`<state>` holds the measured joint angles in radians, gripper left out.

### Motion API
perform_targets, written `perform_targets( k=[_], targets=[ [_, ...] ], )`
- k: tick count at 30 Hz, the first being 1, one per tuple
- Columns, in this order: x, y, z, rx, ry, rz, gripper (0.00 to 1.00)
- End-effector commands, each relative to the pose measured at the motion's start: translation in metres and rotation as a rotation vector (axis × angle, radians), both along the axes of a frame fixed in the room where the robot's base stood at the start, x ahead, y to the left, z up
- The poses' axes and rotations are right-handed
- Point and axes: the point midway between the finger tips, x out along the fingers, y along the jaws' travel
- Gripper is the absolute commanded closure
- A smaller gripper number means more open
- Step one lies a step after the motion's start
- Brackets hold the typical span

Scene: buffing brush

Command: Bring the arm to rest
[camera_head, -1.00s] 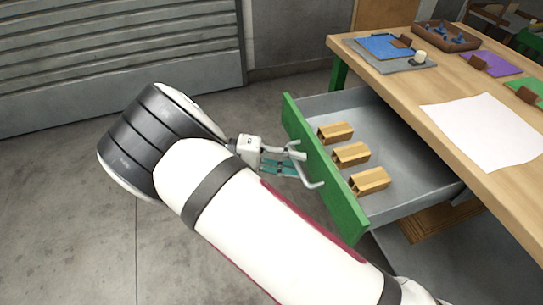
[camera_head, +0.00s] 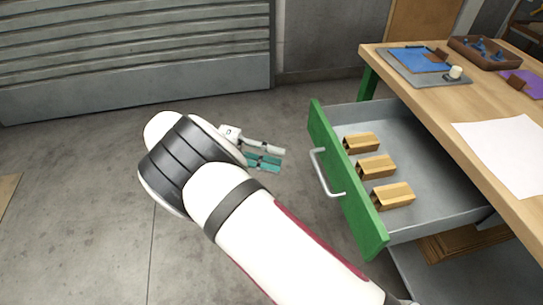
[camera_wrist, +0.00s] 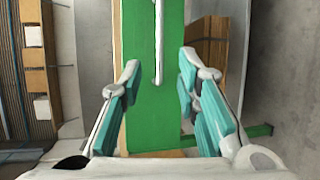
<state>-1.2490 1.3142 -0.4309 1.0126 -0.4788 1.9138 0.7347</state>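My gripper (camera_head: 268,157) is in the air to the left of the open drawer's green front, apart from its handle. In the wrist view my gripper (camera_wrist: 160,95) has its two teal-padded fingers spread wide with nothing between them. The green drawer front (camera_head: 345,185) lies ahead of the fingers there, and its metal handle (camera_wrist: 158,40) shows at the top. The handle also shows in the head view (camera_head: 325,175), free of the fingers. My white arm reaches across the lower middle of the head view.
The pulled-out grey drawer (camera_head: 440,205) holds three wooden blocks (camera_head: 376,167). The workbench (camera_head: 430,105) above bears a white sheet (camera_head: 505,150), a grey mat with a blue piece (camera_head: 420,60), and a brown tray (camera_head: 485,52). The floor left of the drawer is clear.

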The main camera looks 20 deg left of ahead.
Motion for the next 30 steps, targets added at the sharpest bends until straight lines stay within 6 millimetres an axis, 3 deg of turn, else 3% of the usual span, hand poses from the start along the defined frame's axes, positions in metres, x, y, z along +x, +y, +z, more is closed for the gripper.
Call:
perform_targets(
  k=[10,14,22,30],
  targets=[
    [0.001,-0.002,0.002,0.004,0.003,-0.004,0.70],
    [0.010,-0.015,0.018,0.043,0.033,-0.045,0.70],
    [0.034,-0.090,0.089,0.261,0.177,-0.213,0.70],
    [0.027,-0.174,0.153,0.521,0.287,-0.330,0.70]
  ],
)
